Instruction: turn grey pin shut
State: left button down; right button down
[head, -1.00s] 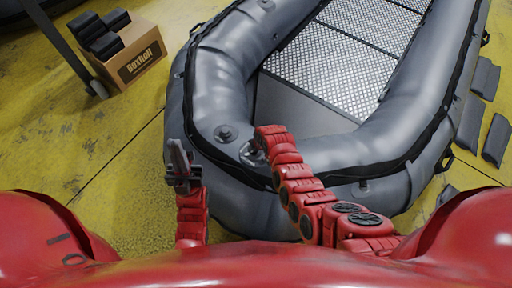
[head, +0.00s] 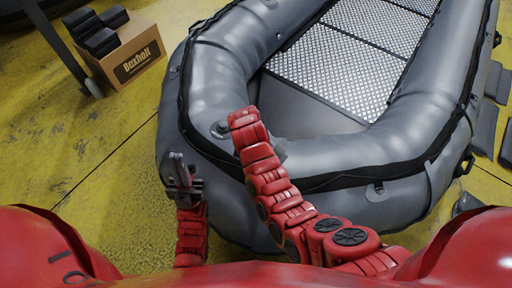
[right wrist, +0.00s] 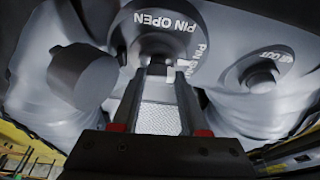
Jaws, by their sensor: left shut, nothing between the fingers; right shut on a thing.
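The grey pin (right wrist: 155,48) sits in the middle of a round grey disc (right wrist: 187,45) lettered "PIN OPEN" in the right wrist view. My right gripper (right wrist: 162,72) is shut on this pin, one finger on each side. In the head view my right arm's wrist hides the right gripper and the pin. My left gripper (head: 180,165) is shut and empty, pointing up beside the boat's outer side. The grey inflatable boat (head: 345,163) fills the middle of the head view.
A grey round fitting (right wrist: 260,75) with part lettering "OUT" is right of the pin; a plain grey knob (right wrist: 82,75) is left. A cardboard box (head: 140,58) with black blocks stands on the yellow floor at upper left. Dark flat pieces lie at far right.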

jog(key=shift+m+b, duration=0.6)
jog(key=shift+b, duration=0.15)
jog(key=shift+c, duration=2.1)
grip_release()
